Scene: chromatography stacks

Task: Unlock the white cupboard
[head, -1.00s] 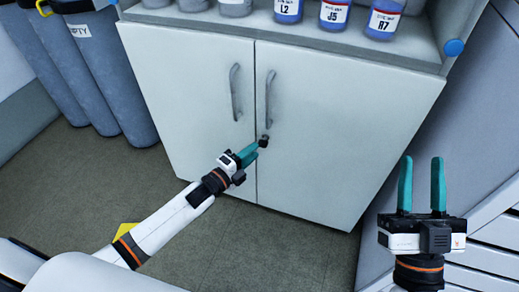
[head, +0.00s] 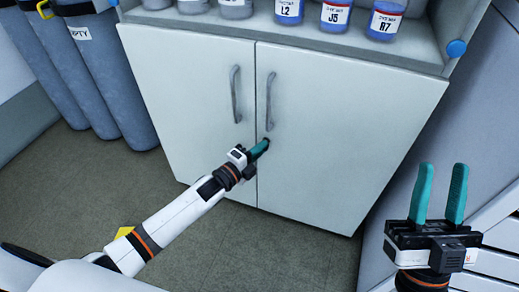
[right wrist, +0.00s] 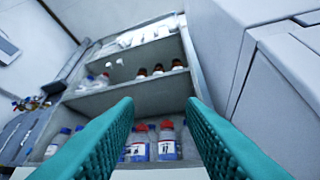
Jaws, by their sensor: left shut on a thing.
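The white cupboard (head: 340,120) stands ahead in the head view, with both doors closed and two grey upright handles (head: 235,94). A small dark key (head: 267,139) is at the lock just below the right door's handle. My left gripper (head: 261,147) is shut on the key, with its teal fingers against the right door; the fingers hide most of the key and lock, so the key's angle cannot be told. My right gripper (head: 440,166) is open and empty at the right, apart from the cupboard; its fingers also show in the right wrist view (right wrist: 160,104).
Labelled bottles (head: 335,14) stand on the shelf above the doors, and further shelves with bottles (right wrist: 158,70) show in the right wrist view. Grey cylinders (head: 100,75) stand left of the cupboard. White drawers (head: 495,240) are at the right.

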